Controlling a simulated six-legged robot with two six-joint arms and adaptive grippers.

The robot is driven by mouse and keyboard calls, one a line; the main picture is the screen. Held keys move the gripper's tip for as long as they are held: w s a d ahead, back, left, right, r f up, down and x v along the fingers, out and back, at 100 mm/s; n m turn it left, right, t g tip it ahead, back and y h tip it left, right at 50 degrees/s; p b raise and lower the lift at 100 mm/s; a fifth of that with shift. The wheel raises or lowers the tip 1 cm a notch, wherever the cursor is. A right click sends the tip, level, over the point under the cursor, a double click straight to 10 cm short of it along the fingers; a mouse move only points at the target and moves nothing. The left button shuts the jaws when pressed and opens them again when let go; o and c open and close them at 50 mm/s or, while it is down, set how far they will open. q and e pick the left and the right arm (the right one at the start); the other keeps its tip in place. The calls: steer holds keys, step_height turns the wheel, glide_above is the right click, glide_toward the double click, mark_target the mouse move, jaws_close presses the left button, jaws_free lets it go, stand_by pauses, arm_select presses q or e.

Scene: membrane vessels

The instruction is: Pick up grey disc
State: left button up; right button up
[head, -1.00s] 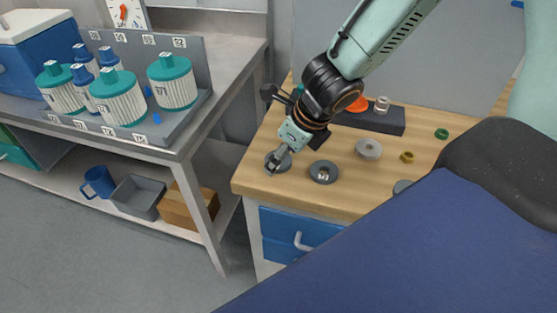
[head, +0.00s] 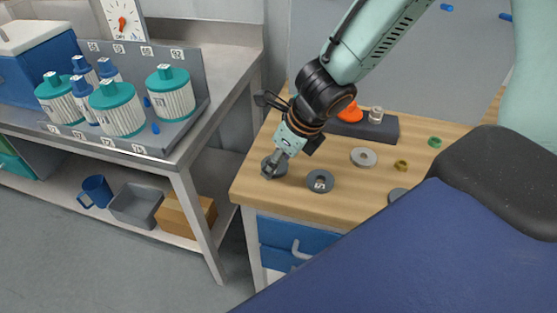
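Several grey discs lie on the wooden bench top. One dark grey disc (head: 281,172) is at the left end, directly under my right gripper (head: 269,168), which points down at it and hides part of it. The fingertips appear to be at the disc's middle, but whether they are closed on it cannot be told. A second dark grey disc with a hole (head: 320,181) lies just right of it. A lighter grey disc (head: 363,157) lies farther back. Another grey disc (head: 397,194) is partly hidden by my body. My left gripper is not in view.
An orange piece (head: 351,113) and a metallic cylinder (head: 376,115) are by a dark block (head: 384,130) behind the discs. A brass ring (head: 401,166) and a green ring (head: 434,142) lie to the right. A metal table (head: 222,80) with teal-capped vessels (head: 118,109) stands left, across a gap.

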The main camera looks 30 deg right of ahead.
step_height(320, 180, up, 12)
steer(key=p, duration=1.1)
steer(key=shift+r, duration=0.2)
